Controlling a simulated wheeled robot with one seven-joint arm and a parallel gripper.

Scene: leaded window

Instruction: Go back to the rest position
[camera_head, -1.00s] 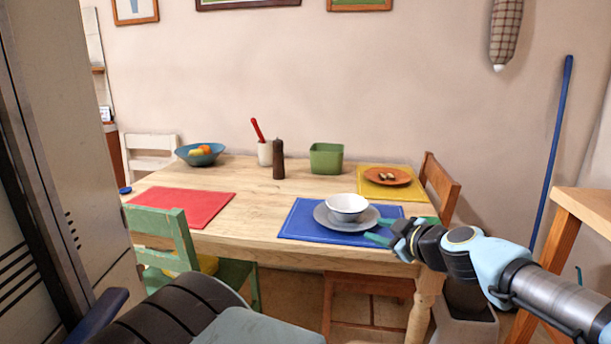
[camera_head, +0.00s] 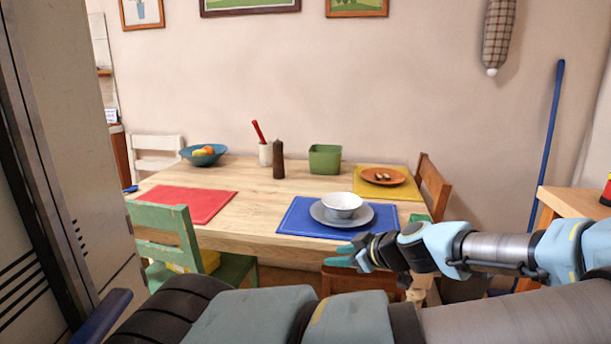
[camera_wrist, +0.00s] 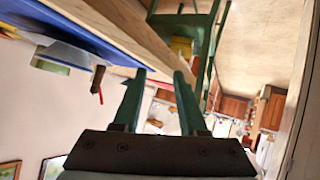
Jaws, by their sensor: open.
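My gripper (camera_head: 343,256) is at the near edge of the table, in front of and below the blue placemat (camera_head: 296,222). Its teal fingers point left in the head view. In the wrist view the two green fingers of my gripper (camera_wrist: 158,84) stand apart with nothing between them. A white bowl (camera_head: 342,202) sits on a grey plate (camera_head: 327,219) on the blue placemat, apart from my gripper.
The wooden table (camera_head: 255,205) also holds a red placemat (camera_head: 187,205), a yellow placemat (camera_head: 372,186) and a green tub (camera_head: 325,159). A green chair (camera_head: 163,222) stands at the front left. A tall cabinet (camera_head: 75,130) closes off the left side.

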